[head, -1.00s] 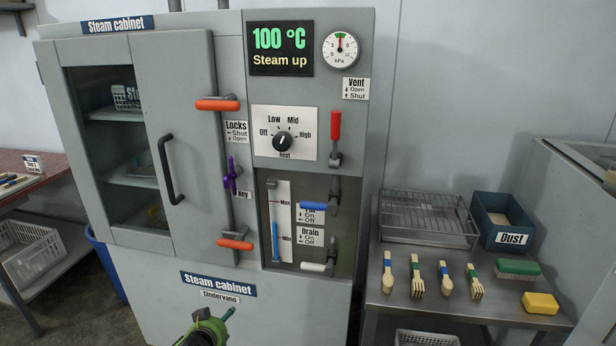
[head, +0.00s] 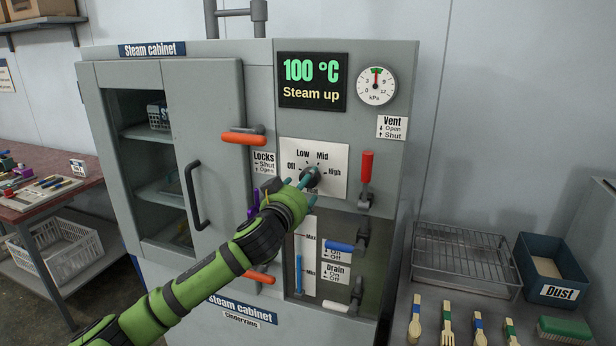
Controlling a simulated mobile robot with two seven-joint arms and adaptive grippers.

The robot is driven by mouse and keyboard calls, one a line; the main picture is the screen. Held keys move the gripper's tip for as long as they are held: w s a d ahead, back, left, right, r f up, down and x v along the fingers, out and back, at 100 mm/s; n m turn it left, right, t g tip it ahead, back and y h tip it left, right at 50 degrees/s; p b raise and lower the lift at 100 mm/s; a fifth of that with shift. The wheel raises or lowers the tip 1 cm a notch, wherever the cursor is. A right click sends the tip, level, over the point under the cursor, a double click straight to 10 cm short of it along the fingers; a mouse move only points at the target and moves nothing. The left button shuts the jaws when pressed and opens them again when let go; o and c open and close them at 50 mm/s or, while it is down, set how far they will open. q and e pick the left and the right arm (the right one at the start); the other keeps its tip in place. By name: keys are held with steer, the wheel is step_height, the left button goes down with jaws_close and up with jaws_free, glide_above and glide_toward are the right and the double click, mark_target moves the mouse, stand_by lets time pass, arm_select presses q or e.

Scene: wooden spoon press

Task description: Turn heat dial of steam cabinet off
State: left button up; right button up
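The steam cabinet (head: 210,291) stands in the middle. Its heat dial (head: 312,177) is a dark round knob on a white plate (head: 337,160) marked Off, Low, Mid and High. My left gripper (head: 306,179) reaches up from the lower left, with its teal fingertips at the dial. The fingers and hand cover part of the knob, so I cannot read its pointer or tell whether the fingers close on it. The display (head: 312,81) reads 100 °C, Steam up. My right gripper is not in view.
The red vent lever (head: 366,168), blue lever (head: 341,246) and white drain lever (head: 336,306) stick out right of and below the dial. Orange lock handles (head: 244,138) are at the left. A side table holds a wire rack (head: 465,255), dust bin (head: 552,268) and utensils.

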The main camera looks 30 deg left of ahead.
arm_select(q)
steer(key=shift+p+x, duration=0.3)
steer(key=shift+x, duration=0.9)
steer(key=shift+d, duration=0.1)
steer(key=c, duration=1.2)
